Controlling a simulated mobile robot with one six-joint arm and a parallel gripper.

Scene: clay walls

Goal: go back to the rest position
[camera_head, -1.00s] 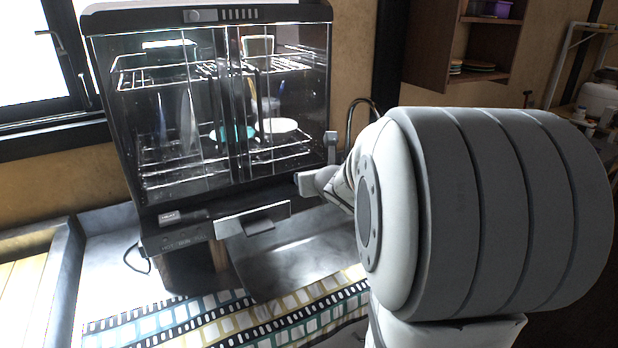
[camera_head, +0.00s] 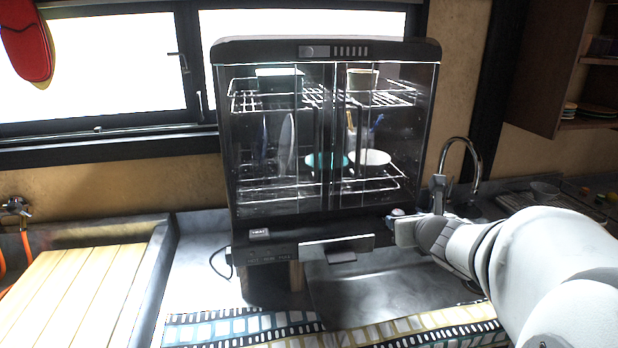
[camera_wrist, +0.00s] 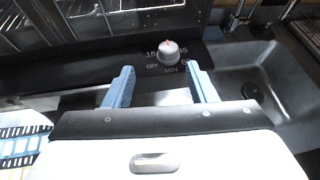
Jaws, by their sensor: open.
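My gripper (camera_wrist: 160,88) is open in the wrist view, its two blue fingers apart and nothing held between them. Just beyond the fingertips is a round grey timer knob (camera_wrist: 170,52) with a red mark, on the dark front panel with "OFF" and "MIN" lettering. In the head view my gripper (camera_head: 400,228) is at the lower right front of the dish dryer (camera_head: 335,50), close to the knob (camera_head: 398,212). The fingers are hard to make out there. The dryer's glass doors look shut, with dishes on wire racks inside.
A sink with a curved faucet (camera_head: 460,150) lies right of the dryer. A wooden board (camera_head: 75,290) is at the left. A patterned cloth (camera_head: 240,328) lies along the front. An open shelf (camera_head: 590,122) hangs at the upper right. Windows are behind.

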